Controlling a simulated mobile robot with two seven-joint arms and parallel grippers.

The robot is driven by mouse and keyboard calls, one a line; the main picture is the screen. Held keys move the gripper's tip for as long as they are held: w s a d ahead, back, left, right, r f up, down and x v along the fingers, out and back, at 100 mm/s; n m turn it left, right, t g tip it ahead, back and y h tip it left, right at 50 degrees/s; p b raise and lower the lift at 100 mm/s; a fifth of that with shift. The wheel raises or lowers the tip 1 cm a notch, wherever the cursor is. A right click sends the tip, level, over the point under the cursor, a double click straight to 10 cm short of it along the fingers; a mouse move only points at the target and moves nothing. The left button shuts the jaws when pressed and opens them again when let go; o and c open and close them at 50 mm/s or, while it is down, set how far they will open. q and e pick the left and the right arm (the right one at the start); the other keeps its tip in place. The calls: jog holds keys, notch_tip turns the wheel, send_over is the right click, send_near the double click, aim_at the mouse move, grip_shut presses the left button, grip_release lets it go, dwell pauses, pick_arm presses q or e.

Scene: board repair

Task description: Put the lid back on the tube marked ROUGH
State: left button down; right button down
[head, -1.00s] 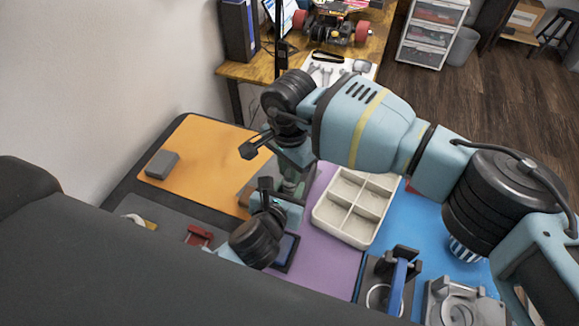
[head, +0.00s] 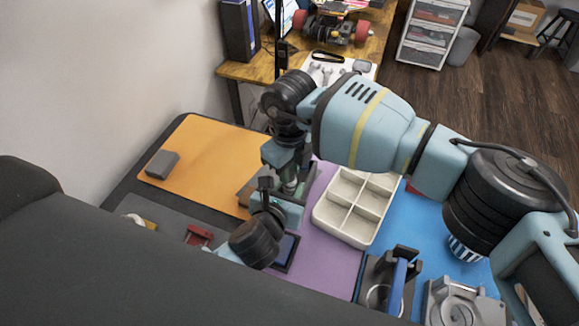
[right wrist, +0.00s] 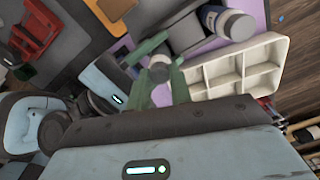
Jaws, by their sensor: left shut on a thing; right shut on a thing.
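My right gripper (head: 290,187) reaches down from above near the middle of the bench in the head view. In the right wrist view its green fingers (right wrist: 161,84) are shut on a small pale round piece (right wrist: 160,62). I cannot tell how much of it is lid or tube. My left gripper (head: 267,190) is close beside it, and its pale blue body also shows in the right wrist view (right wrist: 105,82). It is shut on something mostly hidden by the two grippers. The ROUGH marking is not readable. A white bottle with a dark blue band (right wrist: 228,20) lies near a grey block.
A cream compartment tray (head: 334,214) sits just right of the grippers on the purple mat (head: 325,262). A grey block (head: 162,164) rests on the orange mat (head: 205,150). A red piece (head: 198,236) lies at the front left. A blue-handled fixture (head: 397,283) stands at the front right.

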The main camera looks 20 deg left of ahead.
jog(key=m, duration=0.3)
jog(key=shift+m, duration=0.4)
jog(key=c, duration=1.3)
grip_release()
jog(key=shift+o, duration=0.2)
pick_arm(q)
jog(key=shift+f, duration=0.1)
pick_arm(e)
jog(key=shift+r, duration=2.25)
jog(key=shift+c, duration=0.4)
notch_tip(320, 180, up, 2)
jog(key=shift+s+a+n, duration=0.1)
jog(key=shift+n, duration=0.9)
jog(key=shift+r+n, duration=0.7)
